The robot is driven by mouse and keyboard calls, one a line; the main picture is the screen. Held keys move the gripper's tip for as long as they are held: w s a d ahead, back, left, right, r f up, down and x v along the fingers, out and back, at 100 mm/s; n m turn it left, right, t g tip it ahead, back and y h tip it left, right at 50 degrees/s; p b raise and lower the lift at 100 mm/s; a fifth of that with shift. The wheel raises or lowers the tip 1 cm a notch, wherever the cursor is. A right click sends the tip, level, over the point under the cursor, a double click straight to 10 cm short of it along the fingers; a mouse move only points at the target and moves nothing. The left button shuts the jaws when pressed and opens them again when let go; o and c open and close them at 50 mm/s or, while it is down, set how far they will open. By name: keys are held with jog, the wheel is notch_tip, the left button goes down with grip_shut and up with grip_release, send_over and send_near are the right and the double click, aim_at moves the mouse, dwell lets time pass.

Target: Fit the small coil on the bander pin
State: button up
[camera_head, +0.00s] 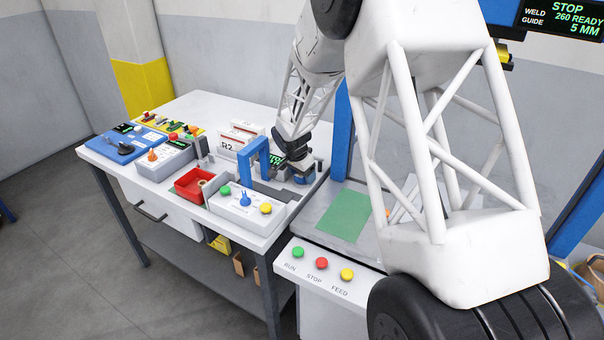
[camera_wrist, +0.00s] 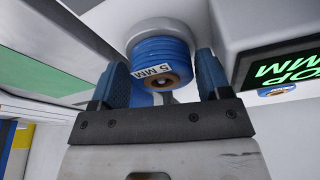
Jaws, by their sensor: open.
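A blue coil (camera_wrist: 160,50) with a white "5 MM" label and a brown core shows in the wrist view, with a dark round end at its centre. It sits against a pale round flange, and I cannot tell how fully it is seated on the pin. My gripper (camera_wrist: 163,72) is open, with one blue finger on each side of the coil's near end. In the head view my gripper (camera_head: 297,166) is at the bander on the bench's right side, and the blue coil (camera_head: 304,178) shows partly beneath it.
A screen (camera_wrist: 290,65) stands close right of the coil in the wrist view. On the bench (camera_head: 190,106) are a blue arch (camera_head: 251,160), a red tray (camera_head: 190,184) and a button box (camera_head: 246,207). A green panel (camera_head: 344,215) lies to the right.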

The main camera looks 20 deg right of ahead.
jog(key=shift+w+a+r, duration=0.1)
jog(key=shift+v, duration=3.8)
jog(key=shift+r, duration=0.1)
notch_tip(320, 180, up, 7)
